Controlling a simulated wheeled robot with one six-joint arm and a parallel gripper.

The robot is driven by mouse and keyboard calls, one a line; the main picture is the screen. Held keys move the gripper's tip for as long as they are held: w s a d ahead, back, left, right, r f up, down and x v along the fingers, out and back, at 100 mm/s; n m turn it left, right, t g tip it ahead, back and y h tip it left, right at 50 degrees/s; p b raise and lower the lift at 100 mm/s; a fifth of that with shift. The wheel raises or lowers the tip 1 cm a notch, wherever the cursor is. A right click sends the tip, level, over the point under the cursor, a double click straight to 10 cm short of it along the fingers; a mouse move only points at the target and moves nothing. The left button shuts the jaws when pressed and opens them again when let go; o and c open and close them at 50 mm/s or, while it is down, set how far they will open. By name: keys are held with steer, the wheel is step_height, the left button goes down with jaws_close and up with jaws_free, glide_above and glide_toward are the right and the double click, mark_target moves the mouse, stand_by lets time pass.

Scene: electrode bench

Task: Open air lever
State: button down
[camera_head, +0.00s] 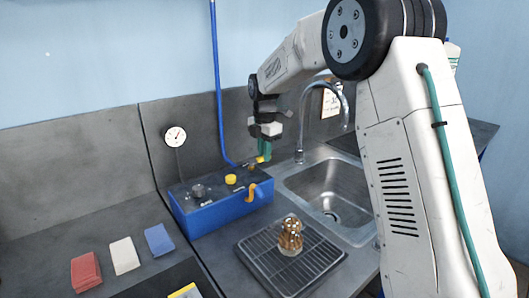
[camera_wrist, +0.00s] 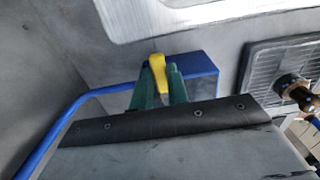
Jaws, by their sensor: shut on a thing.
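The yellow air lever (camera_wrist: 157,66) sits between the two green fingers of my gripper (camera_wrist: 160,82) in the wrist view. My gripper is shut on it. In the head view my gripper (camera_head: 264,150) points down over the back right corner of the blue box (camera_head: 215,212). A small yellow part of the lever (camera_head: 260,159) shows just below the fingertips. The blue box (camera_wrist: 198,88) also shows behind the fingers in the wrist view. The lever's base is partly hidden by the fingers.
A blue hose (camera_head: 217,90) runs down the wall to the box. A pressure gauge (camera_head: 175,136), a yellow knob (camera_head: 231,179) and an orange spout (camera_head: 252,190) are close by. A sink (camera_head: 330,190) with a curved tap (camera_head: 345,100) lies right. A brass-coloured piece (camera_head: 290,238) stands on a rack (camera_head: 262,263).

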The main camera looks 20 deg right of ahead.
steer(key=c, duration=1.4)
jaws_free()
steer(key=shift+o, duration=0.2)
steer(key=shift+r, duration=0.1)
step_height(320, 180, up, 8)
steer(key=shift+f, duration=0.15)
steer(key=shift+f+m, duration=0.2)
steer(key=shift+m, duration=0.9)
steer(key=s+d+f+m+t, duration=0.1)
steer(key=s+m, duration=1.8)
steer(key=s, duration=2.6)
steer(key=shift+s+d+m, duration=0.15)
steer(key=shift+m, duration=0.25)
